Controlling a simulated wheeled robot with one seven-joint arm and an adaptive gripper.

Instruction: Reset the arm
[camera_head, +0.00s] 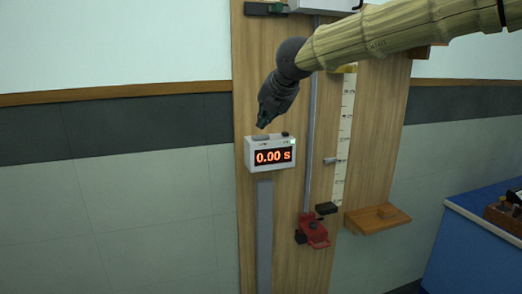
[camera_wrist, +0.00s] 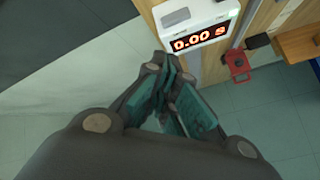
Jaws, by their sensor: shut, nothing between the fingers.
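My arm (camera_head: 390,32) reaches in from the upper right in the head view, and its lower end points down and to the left. My gripper (camera_head: 262,124) is just above the white timer box, near its top left corner. In the wrist view my gripper (camera_wrist: 160,68) is shut and empty, its fingertips brought together just below the timer in the picture. The timer (camera_head: 270,142) shows 0.00 s in orange digits. It also shows at the top of the wrist view (camera_wrist: 190,18). I cannot tell whether the fingertips touch it.
A wooden board (camera_head: 285,262) on the wall carries a vertical rod, a ruler scale (camera_head: 343,125) and a red part (camera_head: 314,232) low down. A small wooden shelf (camera_head: 375,219) juts out at right. A blue bench (camera_head: 475,250) stands at lower right. The wall at left is clear.

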